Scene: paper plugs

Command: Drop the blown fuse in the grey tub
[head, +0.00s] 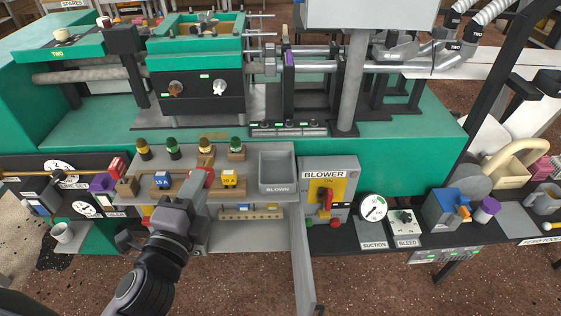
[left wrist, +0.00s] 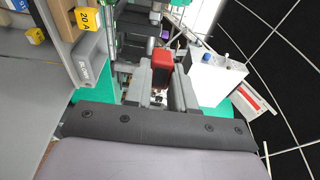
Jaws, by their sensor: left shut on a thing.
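My left gripper (head: 204,184) is shut on a red block (head: 209,177), which looks like the fuse. The red block (left wrist: 162,60) also shows between the fingers in the left wrist view. The grey tub (head: 277,183), labelled BLOWN, stands to the right of the gripper, beside the BLOWER panel. In the head view the tub looks empty. The gripper is left of the tub, apart from it, near the fuse rack. Part of the tub (left wrist: 88,62) shows at the upper left in the left wrist view. My right gripper is not in view.
A blue 15 A fuse (head: 162,180) and a yellow 20 A fuse (head: 229,178) sit in the wooden rack. Several dark plugs with coloured tops stand behind it. The BLOWER panel (head: 347,186) with a red handle stands right of the tub.

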